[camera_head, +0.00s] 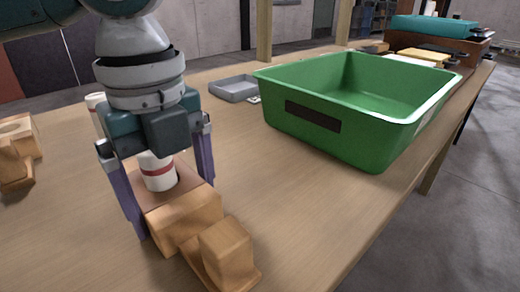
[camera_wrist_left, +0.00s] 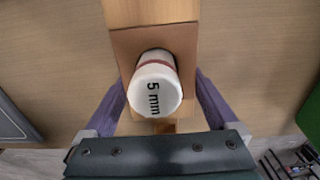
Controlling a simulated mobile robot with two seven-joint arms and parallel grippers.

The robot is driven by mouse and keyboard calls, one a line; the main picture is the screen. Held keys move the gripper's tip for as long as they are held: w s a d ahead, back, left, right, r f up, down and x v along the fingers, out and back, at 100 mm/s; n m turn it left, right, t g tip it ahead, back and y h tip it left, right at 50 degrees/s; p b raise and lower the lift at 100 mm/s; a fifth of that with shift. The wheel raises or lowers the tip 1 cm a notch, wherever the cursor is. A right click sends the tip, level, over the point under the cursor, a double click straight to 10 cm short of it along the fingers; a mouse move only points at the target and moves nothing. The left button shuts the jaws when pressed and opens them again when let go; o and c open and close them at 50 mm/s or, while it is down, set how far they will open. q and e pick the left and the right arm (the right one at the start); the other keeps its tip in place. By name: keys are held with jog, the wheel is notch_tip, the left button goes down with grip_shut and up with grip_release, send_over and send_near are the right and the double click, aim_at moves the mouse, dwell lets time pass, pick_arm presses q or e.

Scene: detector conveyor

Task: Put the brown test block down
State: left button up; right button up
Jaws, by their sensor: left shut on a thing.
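The brown test block (camera_head: 183,190) is between the purple fingers of my left gripper (camera_head: 175,205), which is shut on it. A white cylinder (camera_head: 158,172) with a red band stands upright on or in the block. In the left wrist view the brown block (camera_wrist_left: 125,48) lies between the fingers, and the white cylinder's end (camera_wrist_left: 155,92) reads "5 mm". A light wooden stand (camera_head: 228,255) is directly under and in front of the block; I cannot tell whether the block rests on it. My right gripper is not in view.
A green bin (camera_head: 340,140) stands to the right, with a small grey tray (camera_head: 233,88) behind it to the left. Another wooden piece (camera_head: 16,150) is at the far left. A white cylinder (camera_head: 95,100) shows behind my gripper. The wooden table (camera_head: 290,215) is clear before the bin.

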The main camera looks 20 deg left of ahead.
aim_at(172, 190)
pick_arm(q)
jog(key=o, duration=1.3)
jog(key=shift+c, duration=0.2)
notch_tip(172, 190, up, 12)
jog(key=p, duration=0.3)
jog(key=shift+r, duration=0.1)
